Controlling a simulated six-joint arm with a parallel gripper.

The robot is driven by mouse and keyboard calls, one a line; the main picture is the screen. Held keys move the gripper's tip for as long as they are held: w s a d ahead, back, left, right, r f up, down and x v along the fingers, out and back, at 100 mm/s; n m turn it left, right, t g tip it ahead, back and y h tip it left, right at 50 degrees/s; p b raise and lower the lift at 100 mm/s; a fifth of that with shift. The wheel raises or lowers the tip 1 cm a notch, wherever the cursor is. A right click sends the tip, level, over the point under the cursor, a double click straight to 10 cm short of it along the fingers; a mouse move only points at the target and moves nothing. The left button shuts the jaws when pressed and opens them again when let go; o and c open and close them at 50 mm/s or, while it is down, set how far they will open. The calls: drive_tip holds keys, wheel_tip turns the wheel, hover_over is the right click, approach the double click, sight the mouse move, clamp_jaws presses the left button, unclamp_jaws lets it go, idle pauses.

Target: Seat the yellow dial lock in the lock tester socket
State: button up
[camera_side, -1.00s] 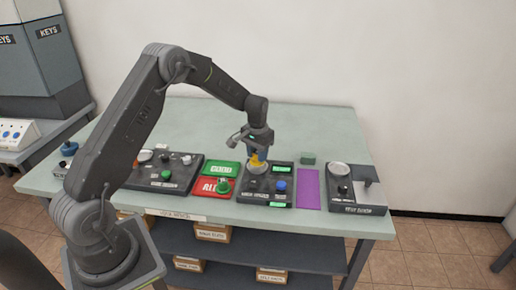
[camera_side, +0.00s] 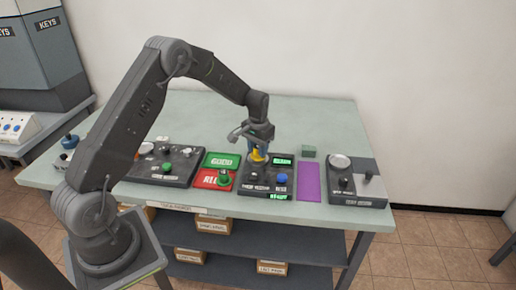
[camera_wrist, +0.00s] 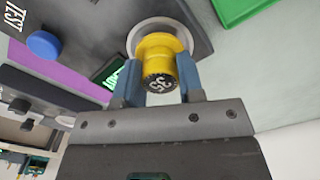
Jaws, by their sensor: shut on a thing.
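The yellow dial lock (camera_wrist: 157,64) is between the two blue fingers of my gripper (camera_wrist: 160,72), its numbered dial facing the wrist camera. In the side view the lock (camera_side: 258,157) sits low under my gripper (camera_side: 258,149), which is shut on it. Directly behind the lock in the wrist view is the pale round socket rim (camera_wrist: 134,34) on the dark lock tester (camera_side: 268,173). The lock looks lined up with the socket and at or against it. The fingers and lock hide the contact, so I cannot tell how deep it sits.
The tester has a blue button (camera_side: 281,180) and green displays. Left of it are a green pad (camera_side: 212,158) and a red pad (camera_side: 205,179) with a green-topped piece. A purple mat (camera_side: 310,183) and another dark device (camera_side: 350,197) are on the right.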

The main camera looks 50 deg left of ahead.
drive_tip(key=shift+f, duration=0.2)
idle(0.5)
drive_tip(key=shift+f, duration=0.5)
drive_tip(key=o, duration=1.3)
drive_tip(key=shift+c, duration=0.2)
drive_tip(key=shift+r, duration=3)
